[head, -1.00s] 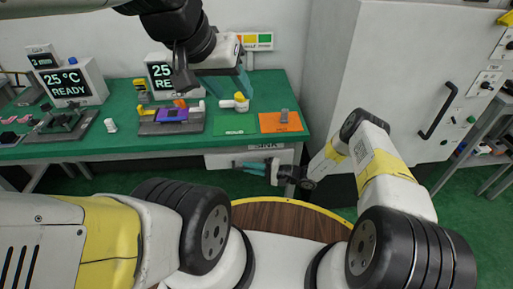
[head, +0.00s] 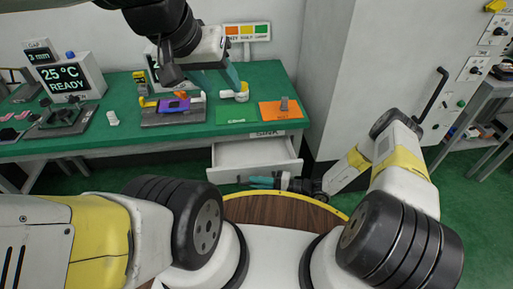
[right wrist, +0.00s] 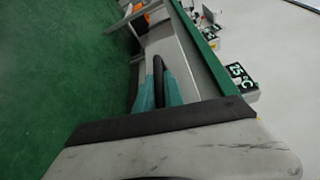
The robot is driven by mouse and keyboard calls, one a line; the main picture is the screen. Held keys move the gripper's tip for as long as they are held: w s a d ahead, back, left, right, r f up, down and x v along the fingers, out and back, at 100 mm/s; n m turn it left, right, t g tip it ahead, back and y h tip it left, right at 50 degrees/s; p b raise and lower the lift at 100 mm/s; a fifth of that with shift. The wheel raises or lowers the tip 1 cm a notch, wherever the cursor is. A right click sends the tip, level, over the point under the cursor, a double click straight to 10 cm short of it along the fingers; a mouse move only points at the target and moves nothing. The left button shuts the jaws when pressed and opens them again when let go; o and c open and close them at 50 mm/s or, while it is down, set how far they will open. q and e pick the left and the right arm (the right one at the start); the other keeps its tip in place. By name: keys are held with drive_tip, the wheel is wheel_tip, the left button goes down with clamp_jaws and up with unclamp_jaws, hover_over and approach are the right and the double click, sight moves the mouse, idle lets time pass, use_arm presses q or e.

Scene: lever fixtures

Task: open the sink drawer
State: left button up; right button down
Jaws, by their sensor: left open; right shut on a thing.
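The sink drawer (head: 256,158) is a white drawer under the green table, below the SINK label (head: 268,133). It stands pulled out, and its inside shows from above. My right gripper (head: 262,182) is at the drawer's front, with its teal fingers shut on the dark drawer handle. In the right wrist view the handle (right wrist: 161,78) is a dark bar between the teal fingers, beside the pale drawer front. My left gripper (head: 238,77) is open above the table, with teal fingers near a small white and yellow object (head: 241,92). It appears to hold nothing.
The green table (head: 110,140) carries a green mat (head: 237,115), an orange mat (head: 282,112), a fixture with a purple part (head: 174,105) and display boxes (head: 72,77). A tall grey cabinet (head: 360,60) with a black handle stands to the right.

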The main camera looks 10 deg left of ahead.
drive_tip(key=s+d, duration=0.3)
drive_tip(key=s, duration=0.9)
drive_tip(key=shift+d, duration=0.25)
drive_tip(key=c, duration=1.5)
unclamp_jaws()
drive_tip(key=shift+o, duration=0.2)
drive_tip(key=d, duration=0.7)
drive_tip(key=shift+s+d+r, duration=0.25)
drive_tip(key=shift+s+d, duration=0.1)
drive_tip(key=shift+d, duration=0.05)
